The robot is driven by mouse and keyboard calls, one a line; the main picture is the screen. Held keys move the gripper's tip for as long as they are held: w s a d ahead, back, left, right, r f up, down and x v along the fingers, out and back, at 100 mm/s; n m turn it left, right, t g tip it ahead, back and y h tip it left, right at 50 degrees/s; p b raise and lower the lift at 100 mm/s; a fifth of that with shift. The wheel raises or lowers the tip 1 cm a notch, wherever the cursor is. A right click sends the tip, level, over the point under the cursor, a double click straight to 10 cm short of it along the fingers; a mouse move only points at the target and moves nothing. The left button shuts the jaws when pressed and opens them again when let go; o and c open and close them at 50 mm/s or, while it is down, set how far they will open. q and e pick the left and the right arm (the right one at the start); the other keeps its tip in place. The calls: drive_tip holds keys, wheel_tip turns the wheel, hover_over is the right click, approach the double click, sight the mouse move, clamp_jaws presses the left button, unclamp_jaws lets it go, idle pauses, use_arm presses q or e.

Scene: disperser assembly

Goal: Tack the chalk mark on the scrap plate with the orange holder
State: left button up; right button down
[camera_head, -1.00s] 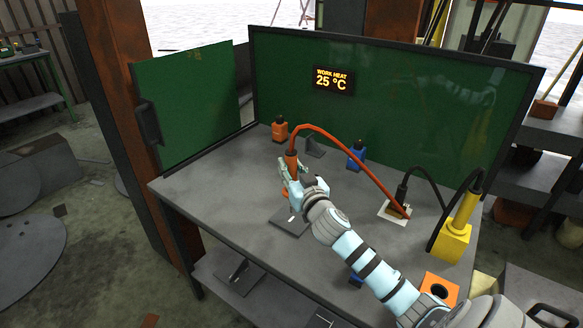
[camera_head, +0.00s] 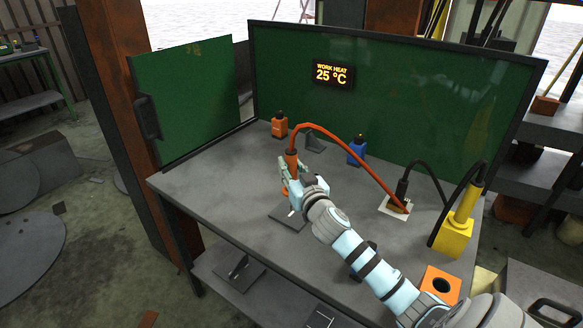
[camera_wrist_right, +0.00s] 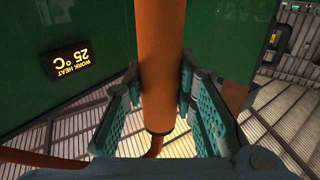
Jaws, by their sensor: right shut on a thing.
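My right gripper (camera_head: 292,178) is shut on the orange holder (camera_head: 291,160), which stands roughly upright above the table. In the right wrist view the orange holder (camera_wrist_right: 161,65) runs between the two teal finger pads of my right gripper (camera_wrist_right: 160,105). A red-orange cable arcs from the holder's top to the right. The dark scrap plate (camera_head: 289,219) lies flat just below the gripper, with a small light chalk mark (camera_head: 291,212) on it. The holder's lower tip is close above the plate; whether it touches cannot be told. My left gripper is not in view.
An orange block (camera_head: 279,125) and a blue block (camera_head: 356,152) stand towards the back. A yellow holder stand (camera_head: 453,238) is at the right, with an orange socket block (camera_head: 440,284) in front.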

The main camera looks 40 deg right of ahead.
drive_tip(key=shift+f+b, duration=0.45)
drive_tip(key=shift+f, duration=0.15)
idle(1.3)
